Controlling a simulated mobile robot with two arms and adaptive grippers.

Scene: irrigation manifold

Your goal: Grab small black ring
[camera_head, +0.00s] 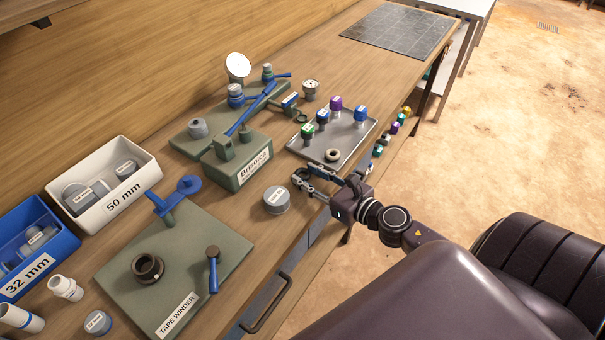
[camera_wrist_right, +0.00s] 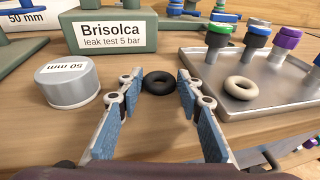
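The small black ring (camera_wrist_right: 159,82) lies flat on the wooden bench in the right wrist view, between the grey cap marked 50 mm and the metal tray. My right gripper (camera_wrist_right: 157,92) is open, with one finger on either side of the ring's near area and a gap to the ring on both sides. Nothing is held. In the head view my right gripper (camera_head: 306,177) reaches in from the right, low over the bench by the tray's front corner. The ring is small and partly hidden by the fingers there. My left gripper is not in view.
The metal tray (camera_wrist_right: 225,107) holds a beige ring (camera_wrist_right: 242,88) and several coloured fittings. The grey cap (camera_wrist_right: 67,82) stands left of the fingers. The Brisolca test block (camera_wrist_right: 112,33) stands behind. A tape winder board (camera_head: 215,235) lies left in the head view.

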